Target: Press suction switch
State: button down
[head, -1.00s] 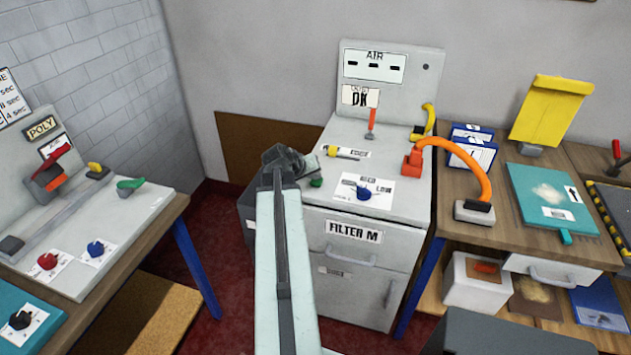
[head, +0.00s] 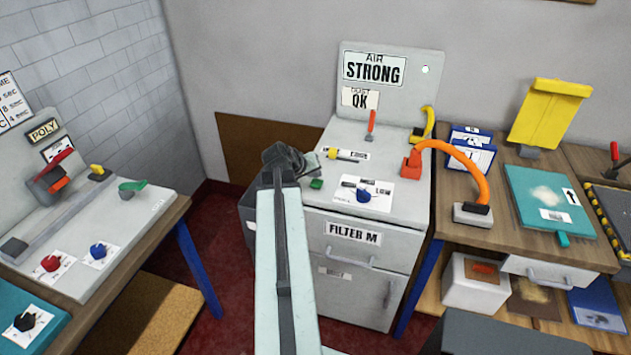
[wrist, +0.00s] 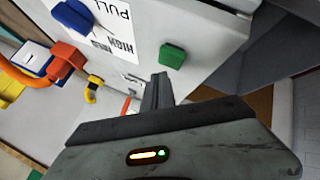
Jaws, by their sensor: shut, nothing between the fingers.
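The grey-white suction unit (head: 395,235) stands ahead. My gripper (head: 312,166) is shut and empty right beside the green switch. In the wrist view its fingers (wrist: 159,80) end just below the switch; I cannot tell whether they touch it. A blue knob (head: 363,195) sits on a HIGH/LOW label.
An orange hose (head: 468,157) arches from the unit to the right-hand wooden table (head: 500,232). A left bench (head: 120,240) carries knobs and levers.

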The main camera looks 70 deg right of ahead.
aim_at(315, 184)
notch_tip(315, 184, up, 6)
jog(key=p, duration=0.6)
